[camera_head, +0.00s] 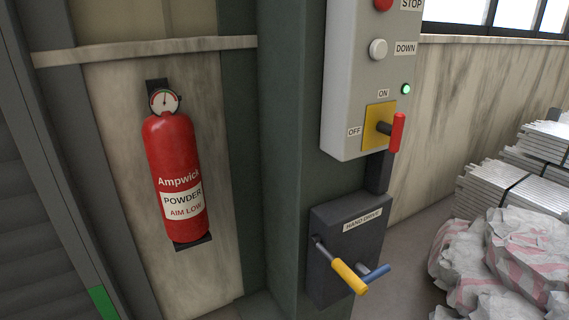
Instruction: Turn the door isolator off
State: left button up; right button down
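The door isolator is a red rotary handle (397,132) on a yellow plate (373,124), low on a grey control box (343,80). The handle stands roughly upright, with the ON label (383,93) above the plate and the OFF label (354,132) to its left. A green lamp (406,89) is lit to the upper right of the plate. Neither of my grippers shows in the head view.
A dark HAND DRIVE box (345,260) with a yellow-gripped crank (349,277) and a blue lever (374,272) juts out below. A red fire extinguisher (175,165) hangs at left. Wrapped sacks (500,260) and strapped stacks (510,187) lie at right.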

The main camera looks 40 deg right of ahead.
aim_at(395, 130)
jog(key=k+z, duration=0.1)
jog(key=z, duration=1.6)
jog(key=l+u, duration=0.3)
jog(key=l, duration=0.15)
jog(key=i, duration=0.05)
